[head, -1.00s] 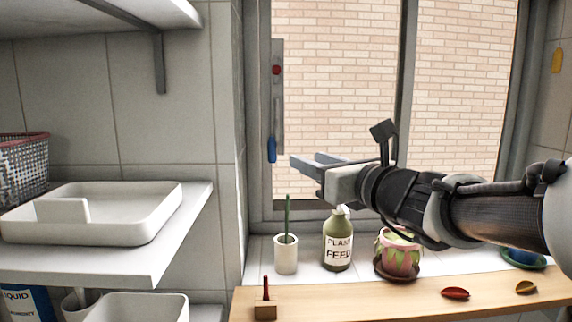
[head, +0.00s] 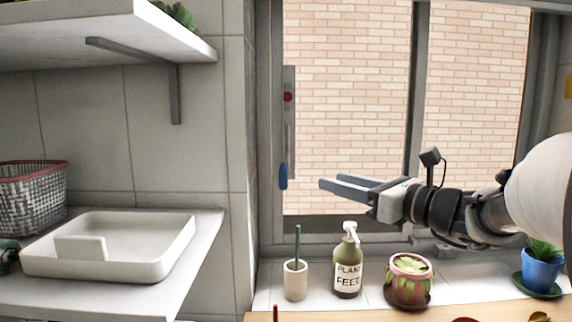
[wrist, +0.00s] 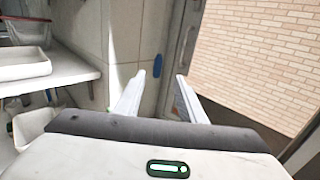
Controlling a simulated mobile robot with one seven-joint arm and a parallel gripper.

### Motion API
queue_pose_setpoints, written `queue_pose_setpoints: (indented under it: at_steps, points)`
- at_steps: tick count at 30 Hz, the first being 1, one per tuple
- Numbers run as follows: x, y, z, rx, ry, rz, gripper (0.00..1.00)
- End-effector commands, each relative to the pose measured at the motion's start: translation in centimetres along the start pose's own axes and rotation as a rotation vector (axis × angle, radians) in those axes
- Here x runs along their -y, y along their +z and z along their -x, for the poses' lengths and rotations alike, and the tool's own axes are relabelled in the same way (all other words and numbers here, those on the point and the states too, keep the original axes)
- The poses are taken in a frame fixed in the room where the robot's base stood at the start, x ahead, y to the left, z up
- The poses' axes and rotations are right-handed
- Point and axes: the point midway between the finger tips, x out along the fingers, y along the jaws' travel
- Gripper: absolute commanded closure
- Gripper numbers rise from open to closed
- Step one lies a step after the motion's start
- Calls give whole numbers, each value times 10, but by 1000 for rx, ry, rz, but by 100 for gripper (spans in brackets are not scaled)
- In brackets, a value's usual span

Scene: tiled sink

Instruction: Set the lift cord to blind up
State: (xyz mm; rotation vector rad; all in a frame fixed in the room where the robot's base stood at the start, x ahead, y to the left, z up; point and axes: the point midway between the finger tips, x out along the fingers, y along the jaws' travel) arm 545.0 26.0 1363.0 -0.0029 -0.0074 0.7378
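The lift cord's blue pull (head: 283,176) hangs low at the left side of the window. It also shows in the wrist view (wrist: 157,66), ahead of and between my fingers. A grey vertical plate (head: 289,122) with a red mark (head: 288,97) near its top is fixed just above and behind the pull. My gripper (head: 328,185) is open and empty. In the head view its fingertips point left, to the right of the blue pull and at about its height, with a visible gap between.
On the sill below stand a white cup with a green stick (head: 296,280), a plant feed bottle (head: 347,265), a pink potted plant (head: 409,280) and a blue pot (head: 541,270). A shelf with a white tray (head: 180,228) is at the left.

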Motion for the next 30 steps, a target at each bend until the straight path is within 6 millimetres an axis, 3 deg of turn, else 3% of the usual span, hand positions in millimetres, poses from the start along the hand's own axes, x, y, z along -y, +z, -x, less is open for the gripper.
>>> queue_pose_setpoints:
  at_steps: [8,24,30]
  points:
    - [6,-4,-17,-7,56,-6,64]
    - [-1,-4,-132,-8,54,-6,64]
    - [-2,-5,-161,-7,54,-5,64]
